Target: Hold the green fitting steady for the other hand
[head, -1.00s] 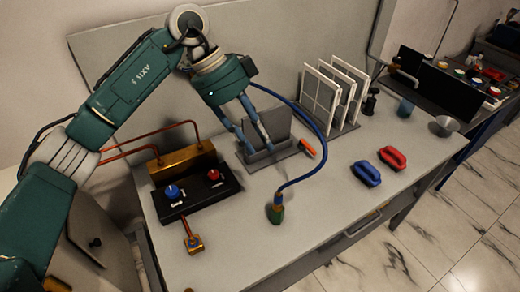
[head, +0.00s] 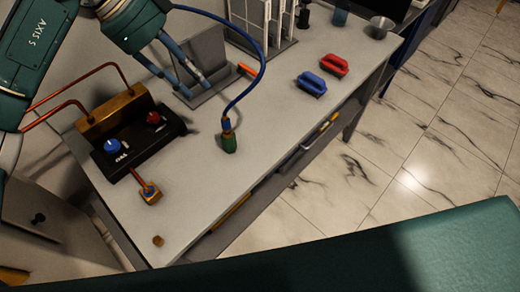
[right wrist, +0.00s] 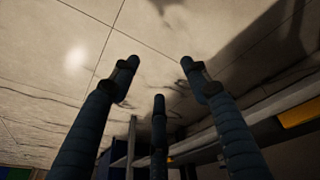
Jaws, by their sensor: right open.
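The green fitting (head: 229,144) stands on the grey bench at the lower end of a blue hose (head: 262,60), with a blue collar above it. My left gripper (head: 195,86) is up and left of it in the head view, by a grey upright plate holder (head: 211,87). Its blue fingers are apart with nothing visible between them. It is clear of the fitting. My right gripper (right wrist: 160,75) shows in the right wrist view with its fingers spread and empty, over the floor beside the bench. The fitting is not visible there.
A black box with blue and red knobs (head: 130,148) and copper pipes is at the left. A red handle (head: 334,65) and a blue handle (head: 312,84) lie on the right. A white rack (head: 262,22) stands behind. The bench front around the fitting is clear.

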